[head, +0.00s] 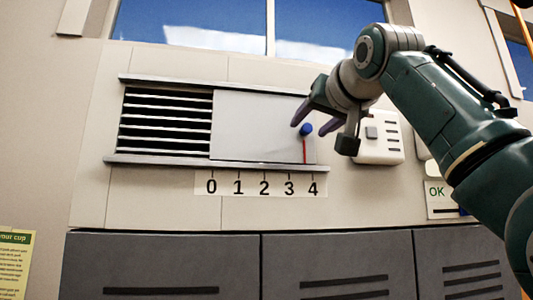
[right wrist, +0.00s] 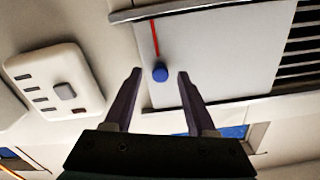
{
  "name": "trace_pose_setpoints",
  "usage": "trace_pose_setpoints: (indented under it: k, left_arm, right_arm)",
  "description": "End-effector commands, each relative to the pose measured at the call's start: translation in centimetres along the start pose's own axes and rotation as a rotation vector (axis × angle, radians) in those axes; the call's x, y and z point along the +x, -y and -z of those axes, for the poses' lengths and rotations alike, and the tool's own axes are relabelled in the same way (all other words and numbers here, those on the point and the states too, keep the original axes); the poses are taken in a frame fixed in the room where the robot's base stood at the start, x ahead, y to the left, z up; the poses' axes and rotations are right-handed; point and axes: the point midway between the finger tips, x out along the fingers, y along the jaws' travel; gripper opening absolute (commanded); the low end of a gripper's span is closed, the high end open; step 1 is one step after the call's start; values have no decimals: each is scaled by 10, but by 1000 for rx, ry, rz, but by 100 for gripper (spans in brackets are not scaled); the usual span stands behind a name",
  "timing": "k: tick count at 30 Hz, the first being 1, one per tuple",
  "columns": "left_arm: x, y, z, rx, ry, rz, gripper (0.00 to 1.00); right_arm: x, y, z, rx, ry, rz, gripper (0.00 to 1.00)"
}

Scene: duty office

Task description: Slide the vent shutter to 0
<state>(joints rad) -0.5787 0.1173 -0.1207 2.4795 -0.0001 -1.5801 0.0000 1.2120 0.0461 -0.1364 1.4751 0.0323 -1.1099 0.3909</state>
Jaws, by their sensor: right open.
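The vent shutter (head: 255,125) is a pale flat panel in a rail frame on the wall. It covers the right part of the vent, and dark slats (head: 165,122) show open at the left. A blue knob (head: 306,129) sits near its right end, with a red pointer line (head: 304,151) below it, between 3 and 4 and nearer 4. The number strip (head: 262,184) reads 0 to 4 from left to right. My right gripper (head: 311,124) is open at the knob. In the right wrist view the knob (right wrist: 160,73) shows between the two fingertips; contact cannot be told. My left gripper is not in view.
A white switch box (head: 380,138) is on the wall just right of my right gripper. Grey cabinets (head: 160,265) stand below the vent, and a window (head: 200,25) is above. The wall in front of the shutter to the left is clear.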

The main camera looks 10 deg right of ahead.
Motion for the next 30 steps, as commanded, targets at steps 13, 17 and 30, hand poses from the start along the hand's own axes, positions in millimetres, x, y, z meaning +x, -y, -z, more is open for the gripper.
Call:
trace_pose_setpoints:
  k: [13, 17, 30]
  left_arm:
    - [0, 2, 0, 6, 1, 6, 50]
    - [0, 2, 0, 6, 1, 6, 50]
    - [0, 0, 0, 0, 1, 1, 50]
  right_arm:
    - [-1, 1, 0, 0, 0, 0, 43]
    - [-1, 1, 0, 0, 0, 0, 28]
    - [-1, 1, 0, 0, 0, 0, 0]
